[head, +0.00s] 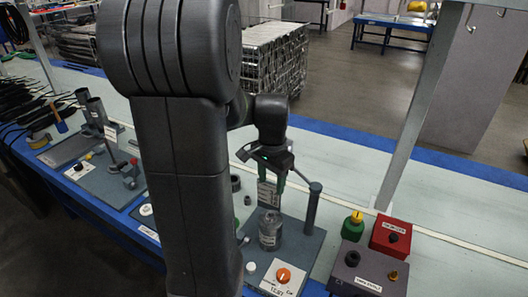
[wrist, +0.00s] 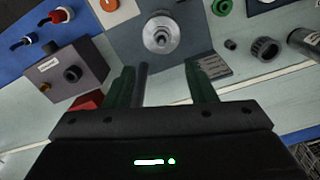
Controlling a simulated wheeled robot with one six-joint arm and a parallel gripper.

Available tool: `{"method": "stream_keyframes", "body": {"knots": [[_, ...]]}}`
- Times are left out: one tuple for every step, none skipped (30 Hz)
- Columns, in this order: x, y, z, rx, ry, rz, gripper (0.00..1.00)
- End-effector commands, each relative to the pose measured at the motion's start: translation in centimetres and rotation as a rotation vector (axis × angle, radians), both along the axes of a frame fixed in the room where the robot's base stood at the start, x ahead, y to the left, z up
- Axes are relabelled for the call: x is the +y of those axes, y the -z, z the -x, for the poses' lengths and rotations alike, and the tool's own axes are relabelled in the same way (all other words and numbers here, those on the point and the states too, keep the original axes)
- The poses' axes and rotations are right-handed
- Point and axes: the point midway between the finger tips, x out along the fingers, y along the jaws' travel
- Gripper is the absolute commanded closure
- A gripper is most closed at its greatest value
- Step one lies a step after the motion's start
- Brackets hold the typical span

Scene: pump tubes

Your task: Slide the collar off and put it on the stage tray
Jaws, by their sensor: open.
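My gripper (head: 272,181) is open, with green fingers apart and nothing between them; they also show in the wrist view (wrist: 161,72). It hangs above a dark grey board (head: 305,246). A clear and silver cylinder (head: 270,232) stands upright on the board below the gripper; the wrist view shows it from above (wrist: 160,34), beyond the fingertips. A dark upright post (head: 312,207) stands to its right, and in the wrist view it shows beside the left finger (wrist: 141,80). I cannot tell which part is the collar, nor which surface is the stage tray.
A dark box (head: 366,272), a red box (head: 391,236) and a green part with a yellow top (head: 352,227) stand right of the board. A black ring (wrist: 267,49) lies on the bench. An orange knob (head: 283,275) is at the board's front. Bench further right is clear.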

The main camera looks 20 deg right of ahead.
Motion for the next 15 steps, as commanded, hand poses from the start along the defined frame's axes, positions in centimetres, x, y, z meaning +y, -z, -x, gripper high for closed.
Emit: {"method": "stream_keyframes", "body": {"knots": [[-0.3, -0.4, -0.1, 0.001, 0.014, -0.001, 0.49], [-0.4, -0.3, -0.2, 0.001, 0.019, -0.001, 0.49], [-0.5, -0.2, -0.2, 0.002, 0.023, -0.001, 0.49], [-0.5, 0.1, -0.2, 0.003, 0.024, -0.001, 0.49], [-0.5, 0.4, -0.2, 0.003, 0.025, -0.002, 0.49], [-0.5, 0.9, -0.2, 0.004, 0.024, -0.002, 0.49], [-0.5, 1.2, -0.2, 0.004, 0.024, -0.002, 0.49], [-0.5, 1.7, -0.2, 0.004, 0.023, -0.002, 0.49], [-0.4, 2.4, -0.1, 0.005, 0.023, -0.002, 0.49], [-0.4, 2.9, -0.1, 0.005, 0.023, -0.002, 0.49], [-0.4, 3.5, -0.1, 0.007, 0.023, -0.003, 0.49], [-0.4, 4.3, -0.1, 0.006, 0.022, -0.003, 0.49], [-0.4, 4.9, -0.1, 0.006, 0.022, -0.003, 0.49], [-0.4, 5.6, -0.1, 0.007, 0.022, -0.003, 0.49], [-0.4, 6.3, -0.1, 0.006, 0.022, -0.003, 0.49]]}}
